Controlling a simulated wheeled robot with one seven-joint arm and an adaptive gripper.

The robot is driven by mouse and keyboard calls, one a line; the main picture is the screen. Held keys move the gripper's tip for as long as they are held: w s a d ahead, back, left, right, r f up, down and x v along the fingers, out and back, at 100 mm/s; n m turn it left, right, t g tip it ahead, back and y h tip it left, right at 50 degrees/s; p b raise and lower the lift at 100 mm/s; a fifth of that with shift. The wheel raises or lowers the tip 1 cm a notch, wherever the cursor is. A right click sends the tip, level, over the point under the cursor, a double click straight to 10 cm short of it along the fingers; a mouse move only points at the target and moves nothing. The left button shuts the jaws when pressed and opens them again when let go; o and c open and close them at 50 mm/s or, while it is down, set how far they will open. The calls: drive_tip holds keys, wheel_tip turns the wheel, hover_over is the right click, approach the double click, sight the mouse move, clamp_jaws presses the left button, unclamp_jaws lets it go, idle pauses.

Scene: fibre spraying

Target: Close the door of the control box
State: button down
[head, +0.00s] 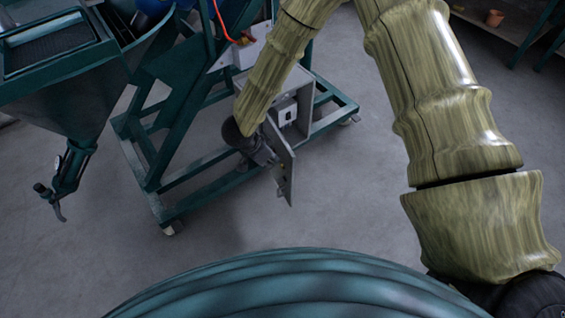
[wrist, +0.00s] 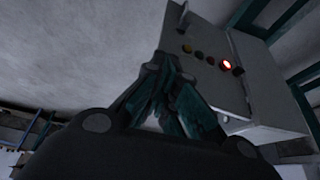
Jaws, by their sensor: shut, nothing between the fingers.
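The grey control box (head: 303,98) is fixed low on a green frame in the head view, with its inside partly showing. Its door (head: 281,165) stands open, swung out toward me. In the wrist view the door's outer face (wrist: 205,85) carries several buttons and a lit red lamp, with the box body (wrist: 265,85) to its right. My gripper (head: 270,157) is on the left, outer side of the door, close to it. In the wrist view my gripper's fingers (wrist: 167,62) meet at the tips, empty, in front of the door. I cannot tell whether they touch it.
The green wheeled frame (head: 165,180) surrounds the box at left and below. A green hopper with a spray nozzle (head: 68,175) hangs at the left. An orange cable (head: 222,25) runs above the box. The grey floor right of the frame is clear.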

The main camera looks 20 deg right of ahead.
wheel_tip(320, 180, up, 3)
drive_tip(key=w+a+m+g, duration=0.1)
drive_tip(key=w+a+m, duration=0.1)
drive_tip(key=a, duration=0.1)
drive_tip(key=w+d+f, duration=0.1)
drive_tip(key=d+f, duration=0.7)
drive_tip(key=f, duration=0.1)
drive_tip(key=shift+f+p, duration=0.25)
drive_tip(key=shift+p, duration=0.15)
